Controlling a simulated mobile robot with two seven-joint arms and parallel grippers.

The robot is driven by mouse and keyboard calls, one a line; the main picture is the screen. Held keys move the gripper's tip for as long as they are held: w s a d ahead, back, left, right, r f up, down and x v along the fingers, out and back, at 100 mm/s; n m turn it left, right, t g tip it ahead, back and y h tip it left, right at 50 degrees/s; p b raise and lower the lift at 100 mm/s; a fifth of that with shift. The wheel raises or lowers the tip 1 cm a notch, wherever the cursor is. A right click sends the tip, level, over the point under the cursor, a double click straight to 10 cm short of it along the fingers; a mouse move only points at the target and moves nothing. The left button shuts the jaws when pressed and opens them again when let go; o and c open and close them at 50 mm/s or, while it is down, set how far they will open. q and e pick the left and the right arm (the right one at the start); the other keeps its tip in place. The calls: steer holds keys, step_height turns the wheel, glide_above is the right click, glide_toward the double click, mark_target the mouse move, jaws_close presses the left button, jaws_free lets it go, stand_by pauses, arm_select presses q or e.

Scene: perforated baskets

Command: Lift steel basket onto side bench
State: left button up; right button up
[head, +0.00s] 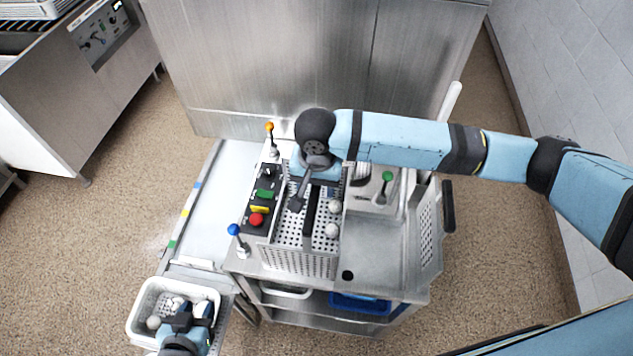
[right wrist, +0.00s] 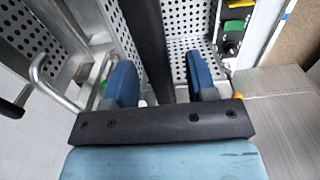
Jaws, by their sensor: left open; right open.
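The steel basket (head: 300,262) is a perforated box standing on the steel cart, with several pale balls (head: 332,230) inside and a black bar handle (head: 309,222) across it. My right gripper (head: 314,182) is over the far part of the basket. In the right wrist view its blue fingers (right wrist: 160,80) are open, one on each side of the black bar (right wrist: 147,40); contact cannot be told. A pale bench top (head: 212,205) with coloured edge marks lies left of the cart. My left gripper (head: 188,315) is open, low at a white bin (head: 135,318); its fingertips are hard to make out.
A control box with green, yellow and red buttons (head: 256,219) stands left of the basket. Blue (head: 234,230), orange (head: 269,127) and green (head: 387,176) knobbed levers rise around it. A perforated panel (head: 430,225) stands at the cart's right. A steel cabinet (head: 300,60) is behind.

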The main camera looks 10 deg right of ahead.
step_height(320, 180, up, 14)
steer(key=b, duration=0.1)
stand_by(0.4)
steer(key=shift+s+f, duration=0.15)
steer(key=s+a+f+n+y, duration=0.2)
steer(key=s+f, duration=0.1)
steer(key=s+a+f+n+y, duration=0.1)
steer(key=shift+s+f+t, duration=0.3)
steer(key=shift+s+f, duration=0.05)
steer(key=s+d+f+n+t+h, duration=0.1)
steer(key=s+d+f+n, duration=0.1)
steer(key=s+d+f, duration=0.6)
steer(key=s+d+f+n+t+h, duration=0.2)
steer(key=s+d+f, duration=0.2)
steer(key=s+d, duration=0.7)
steer(key=shift+w+a+f+n+t+y, duration=0.1)
steer(key=shift+w+a+f+t+y, duration=0.4)
steer(key=shift+w+a+f+t, duration=1.2)
steer(key=shift+w+a+f+n+t+y, duration=0.1)
steer(key=shift+w+a+f+t+y, duration=0.45)
steer(key=shift+f, duration=2.15)
steer(key=shift+w+a+f+n+t+y, duration=0.1)
steer(key=shift+w+a+f+t+y, duration=0.5)
steer(key=shift+w+f+t, duration=1.25)
